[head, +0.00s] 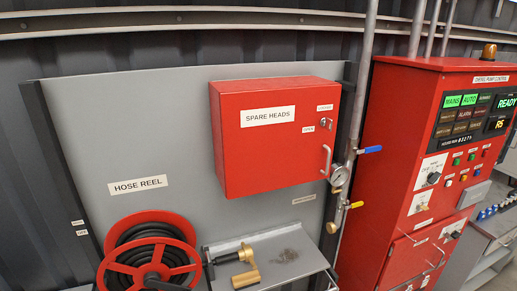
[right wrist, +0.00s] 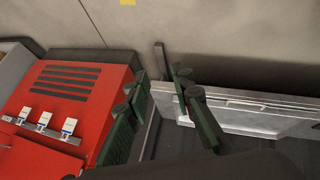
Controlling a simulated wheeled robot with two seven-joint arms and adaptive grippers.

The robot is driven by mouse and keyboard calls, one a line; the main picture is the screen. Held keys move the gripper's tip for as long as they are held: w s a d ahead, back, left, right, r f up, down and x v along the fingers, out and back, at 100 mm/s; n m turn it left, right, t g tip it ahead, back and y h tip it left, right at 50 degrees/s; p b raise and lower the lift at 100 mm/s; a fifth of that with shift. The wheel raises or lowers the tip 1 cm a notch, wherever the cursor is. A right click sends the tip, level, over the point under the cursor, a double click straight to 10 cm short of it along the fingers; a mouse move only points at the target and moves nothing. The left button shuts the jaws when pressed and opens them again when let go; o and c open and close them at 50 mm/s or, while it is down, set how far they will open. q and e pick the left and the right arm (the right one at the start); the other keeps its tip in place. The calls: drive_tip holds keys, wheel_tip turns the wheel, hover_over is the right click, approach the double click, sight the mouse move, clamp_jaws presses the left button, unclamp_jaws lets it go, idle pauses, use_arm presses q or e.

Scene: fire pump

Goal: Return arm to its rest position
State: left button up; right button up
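My right gripper (right wrist: 162,92) shows in the right wrist view. Its two dark green fingers stand apart with nothing between them, so it is open and empty. A red cabinet (right wrist: 75,75) with dark vent slots lies to the left of the fingers in that view. A grey metal panel or tray (right wrist: 265,118) lies behind and to the right of them. I cannot tell whether a finger touches either one. Neither of my grippers nor my arms shows in the head view, and my left gripper is in no view.
In the head view, a red spare heads cabinet (head: 277,145) hangs on a grey board (head: 90,110). A hose reel (head: 150,256) and a shelf (head: 285,238) with a brass nozzle (head: 245,278) are below. Pipes with valves and a red pump control cabinet (head: 385,160) stand right.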

drive_tip(key=s+a+f+m+g, duration=0.1)
drive_tip(key=s+a+f+g, duration=0.1)
drive_tip(key=s, duration=0.9)
drive_tip(key=s+a+f+m+g, duration=0.2)
drive_tip(key=s+a+f, duration=0.2)
drive_tip(key=s, duration=0.7)
drive_tip(key=s+a+f+m+g+y, duration=0.1)
drive_tip(key=s+a+f, duration=0.3)
drive_tip(key=s, duration=0.7)
drive_tip(key=shift+s+f+g, duration=0.4)
drive_tip(key=shift+f+g, duration=0.2)
drive_tip(key=shift+f, duration=0.2)
drive_tip(key=shift+a, duration=0.1)
